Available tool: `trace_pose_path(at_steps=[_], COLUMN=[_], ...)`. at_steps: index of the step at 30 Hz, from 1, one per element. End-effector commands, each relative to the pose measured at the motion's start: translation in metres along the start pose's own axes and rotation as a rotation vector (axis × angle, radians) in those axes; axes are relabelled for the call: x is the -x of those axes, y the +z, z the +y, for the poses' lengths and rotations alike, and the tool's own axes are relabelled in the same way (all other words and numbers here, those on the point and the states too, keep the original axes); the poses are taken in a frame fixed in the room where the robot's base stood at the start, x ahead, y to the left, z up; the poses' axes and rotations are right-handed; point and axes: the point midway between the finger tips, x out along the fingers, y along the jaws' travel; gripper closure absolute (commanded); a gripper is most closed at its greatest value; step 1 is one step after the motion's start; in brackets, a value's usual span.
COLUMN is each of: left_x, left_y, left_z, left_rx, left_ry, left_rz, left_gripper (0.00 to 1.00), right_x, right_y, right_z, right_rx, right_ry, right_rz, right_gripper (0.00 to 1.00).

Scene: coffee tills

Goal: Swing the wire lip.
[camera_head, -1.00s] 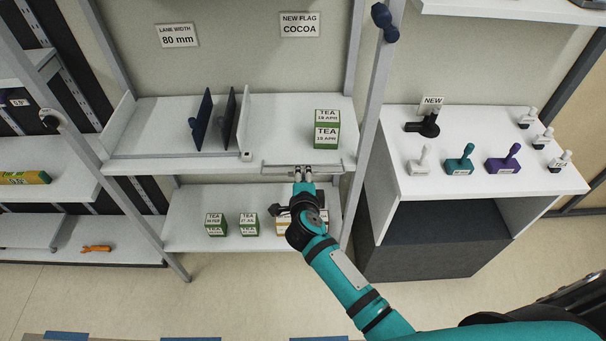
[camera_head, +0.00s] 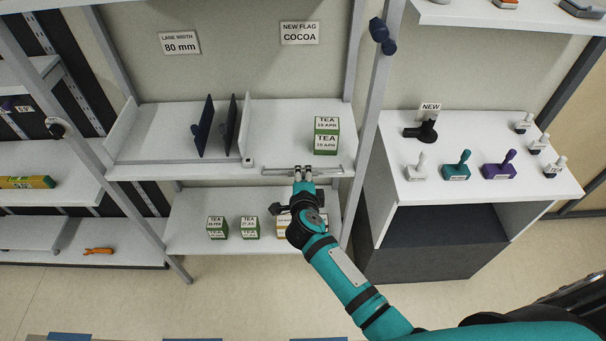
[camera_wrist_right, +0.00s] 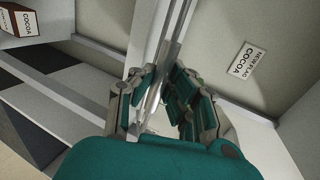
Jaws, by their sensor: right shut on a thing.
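The wire lip (camera_head: 276,171) is a thin grey wire frame along the front edge of the upper shelf's right bay. My right gripper (camera_head: 303,174) reaches up to it from below and is shut on its middle. In the right wrist view the wire (camera_wrist_right: 154,95) runs between the two fingers (camera_wrist_right: 160,98). Its ends sit close to the shelf edge; how far it is tilted is hard to tell. My left gripper is not in view.
Stacked green tea boxes (camera_head: 326,137) stand behind the lip. Two dark dividers (camera_head: 204,126) stand to the left. More tea boxes (camera_head: 217,227) sit on the shelf below. A white table (camera_head: 455,200) with several stamp-like handled items is at the right, past a grey post (camera_head: 372,110).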

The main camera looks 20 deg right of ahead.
Motion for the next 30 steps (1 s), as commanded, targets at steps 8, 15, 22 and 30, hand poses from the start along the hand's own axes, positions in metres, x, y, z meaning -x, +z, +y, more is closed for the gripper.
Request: trace_pose_path(at_steps=[8, 15, 22, 30], left_x=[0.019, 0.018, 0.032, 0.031], left_y=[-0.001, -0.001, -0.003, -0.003], left_z=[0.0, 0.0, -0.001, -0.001], left_rx=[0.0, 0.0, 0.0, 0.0], left_ry=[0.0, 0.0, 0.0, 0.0], left_rz=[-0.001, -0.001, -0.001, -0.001], left_gripper=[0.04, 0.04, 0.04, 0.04], right_x=[-0.004, -0.004, -0.01, -0.013], right_y=[0.002, 0.002, 0.002, 0.002], right_z=[-0.02, -0.019, -0.034, -0.034], right_rx=[0.0, -0.001, -0.001, -0.002], right_ry=[-0.006, -0.007, -0.008, -0.009], right_rz=[-0.004, -0.004, -0.004, -0.005], right_gripper=[1.0, 1.0, 1.0, 1.0])
